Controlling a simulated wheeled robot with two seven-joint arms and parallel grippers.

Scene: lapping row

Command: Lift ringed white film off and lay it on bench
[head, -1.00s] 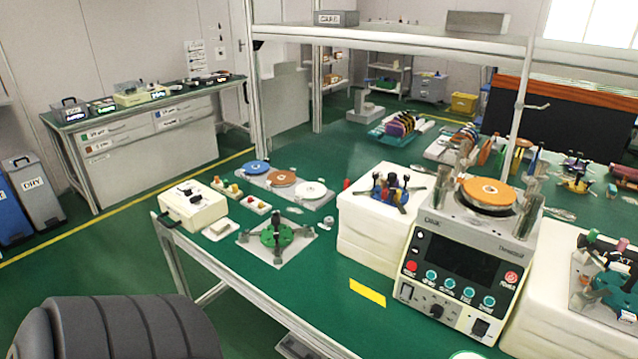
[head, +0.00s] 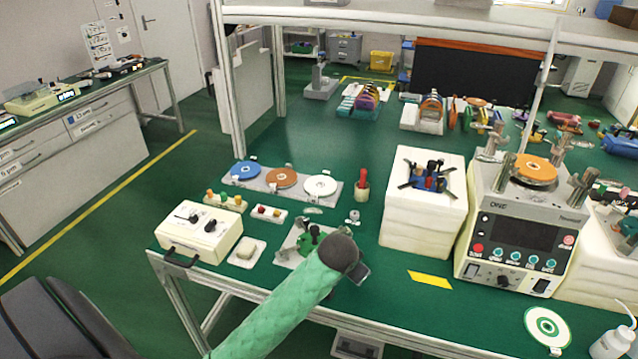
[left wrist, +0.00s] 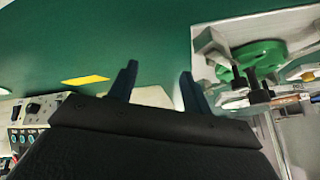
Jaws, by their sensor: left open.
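A white disc with a green ring (head: 547,327) lies flat at the front right of the bench (head: 460,320). Another white disc (head: 320,185) sits at the right end of a grey tray, beside a brown one and a blue one. Which of them is the ringed film I cannot tell for sure. My left gripper (head: 357,273) hangs over the front of the bench, beside a green fixture (head: 313,238) that my wrist partly hides. In the left wrist view its two fingers (left wrist: 158,88) are spread and empty. My right gripper is in no view.
A machine with an orange disc on top (head: 537,170) stands at the right, beside a white block (head: 420,215). A cream control box (head: 200,230) stands at the left front corner. A squeeze bottle (head: 612,343) is at the lower right. A yellow patch (head: 430,279) marks clear bench.

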